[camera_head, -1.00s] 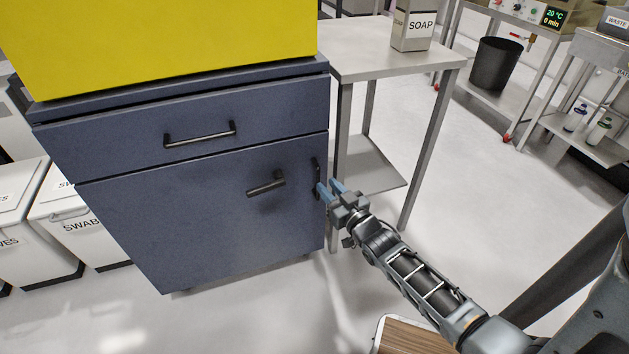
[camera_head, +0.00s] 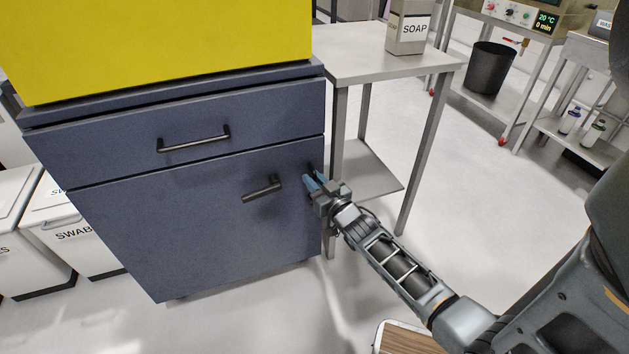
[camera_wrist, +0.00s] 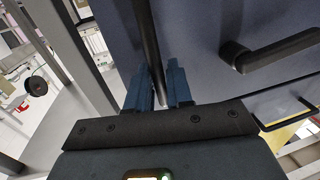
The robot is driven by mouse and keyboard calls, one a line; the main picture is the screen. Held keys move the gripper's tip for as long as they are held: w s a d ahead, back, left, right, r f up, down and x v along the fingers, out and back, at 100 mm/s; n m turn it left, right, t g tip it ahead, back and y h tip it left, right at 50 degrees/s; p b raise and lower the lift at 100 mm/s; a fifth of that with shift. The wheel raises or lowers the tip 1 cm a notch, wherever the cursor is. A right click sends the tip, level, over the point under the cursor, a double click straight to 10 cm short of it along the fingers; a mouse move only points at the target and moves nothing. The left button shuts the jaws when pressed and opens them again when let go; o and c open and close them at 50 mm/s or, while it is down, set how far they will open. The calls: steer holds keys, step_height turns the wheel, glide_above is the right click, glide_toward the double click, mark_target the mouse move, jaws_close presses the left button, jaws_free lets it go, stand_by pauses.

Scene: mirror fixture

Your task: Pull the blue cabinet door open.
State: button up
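The blue cabinet (camera_head: 60,140) stands at the left, with its door (camera_head: 190,235) below a drawer. The door looks closed. A dark vertical bar handle (camera_wrist: 146,35) is near the door's right edge; in the head view my fingers mostly hide it. A separate dark lever handle (camera_head: 262,189) sticks out to its left. My gripper (camera_head: 313,180) is at the bar handle. In the wrist view, its blue fingers (camera_wrist: 159,85) lie close on both sides of the bar, shut on it.
A grey metal table (camera_head: 390,66) with a soap box (camera_head: 407,30) stands close to the cabinet's right side. A yellow box (camera_head: 170,45) sits on top of the cabinet. White bins (camera_head: 75,240) stand at the left. The floor in front is mostly clear.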

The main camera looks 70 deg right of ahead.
jaws_close()
steer(key=shift+s+a, duration=0.1)
steer(key=shift+s, duration=0.05)
